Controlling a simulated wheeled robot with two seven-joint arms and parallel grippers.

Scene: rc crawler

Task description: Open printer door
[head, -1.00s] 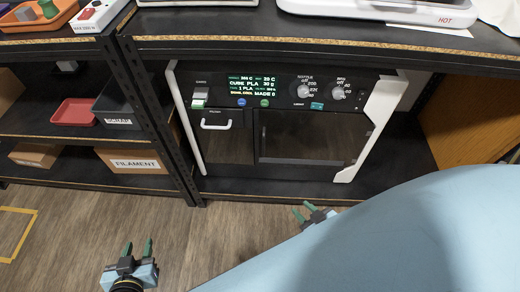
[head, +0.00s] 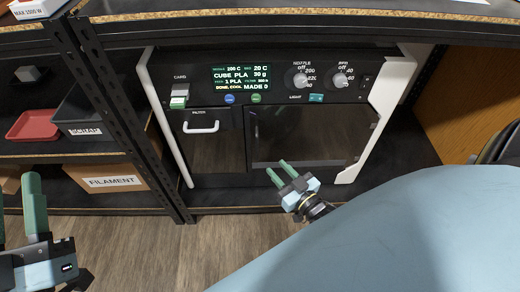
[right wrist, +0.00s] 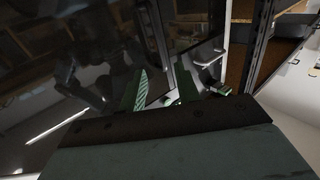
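The printer (head: 165,110) stands on the shelf under the worktop, with a lit display and knobs above. Its dark glass door (head: 325,130) is on the right of the front; it appears shut, with a narrow upright dark bar (head: 256,130) along its left side. My right gripper (head: 278,170) is open, with green fingers pointing up-left at the door's lower left part. In the right wrist view, the open fingers (right wrist: 163,90) show below the dark bar; contact cannot be told. My left gripper (head: 18,210) is open and empty at the lower left, away from the printer.
A smaller front panel with a white handle (head: 201,127) sits left of the door. A black shelf post (head: 125,120) stands left of the printer. The left shelf holds a red tray (head: 34,126) and a filament box (head: 107,181). My blue arm covers the lower right.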

